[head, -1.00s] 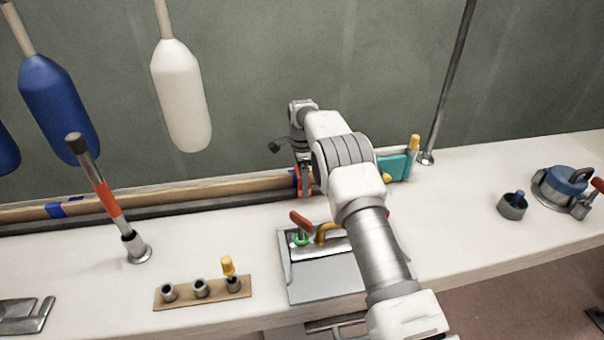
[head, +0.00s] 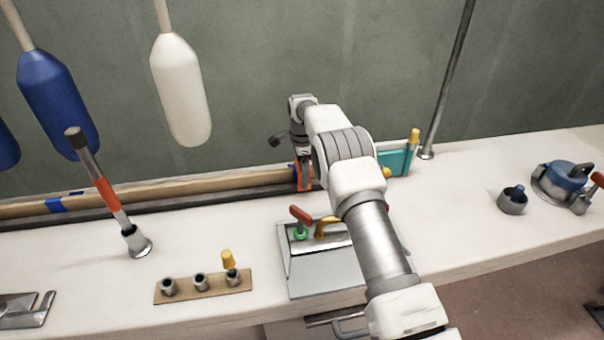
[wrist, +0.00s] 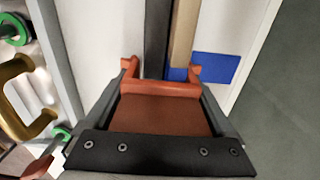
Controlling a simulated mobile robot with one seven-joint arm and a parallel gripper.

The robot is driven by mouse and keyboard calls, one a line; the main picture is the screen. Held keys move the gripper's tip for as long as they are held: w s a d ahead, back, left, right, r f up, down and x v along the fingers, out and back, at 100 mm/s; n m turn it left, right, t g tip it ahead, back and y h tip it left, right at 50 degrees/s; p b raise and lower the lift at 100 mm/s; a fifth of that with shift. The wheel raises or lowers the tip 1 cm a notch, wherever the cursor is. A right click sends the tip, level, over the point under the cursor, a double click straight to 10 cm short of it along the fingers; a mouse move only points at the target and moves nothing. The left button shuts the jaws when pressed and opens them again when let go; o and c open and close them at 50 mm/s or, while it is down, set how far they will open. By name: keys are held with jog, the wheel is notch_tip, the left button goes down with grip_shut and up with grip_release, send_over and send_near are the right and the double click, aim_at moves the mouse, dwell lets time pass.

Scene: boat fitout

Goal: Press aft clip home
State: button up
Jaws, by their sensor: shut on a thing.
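My gripper (wrist: 160,115) is shut on an orange clip (wrist: 155,112) with two short upright prongs, filling the space between the fingers in the wrist view. In the head view my gripper (head: 304,172) is at the right part of the long wooden batten (head: 170,188), at the back of the bench, and the orange clip (head: 304,184) shows small there. In the wrist view the prongs stand either side of a dark strip (wrist: 156,35) and the batten (wrist: 184,35). I cannot tell whether the clip is seated. A blue tape mark (wrist: 217,68) lies just beyond its right prong.
A grey box (head: 322,275) with a red-handled lever (head: 300,214) and brass handle stands in front of the arm. A teal block (head: 395,163) stands right of the gripper. A tilted post (head: 108,197) and socket board (head: 204,287) stand left. The bench between is clear.

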jog(key=shift+c, duration=1.3)
jog(key=shift+s+f+b, duration=0.1)
jog(key=shift+f+b, duration=0.35)
jog(key=shift+f, duration=0.4)
jog(key=o, duration=1.5)
jog(key=shift+f, duration=0.1)
jog(key=shift+o, duration=0.2)
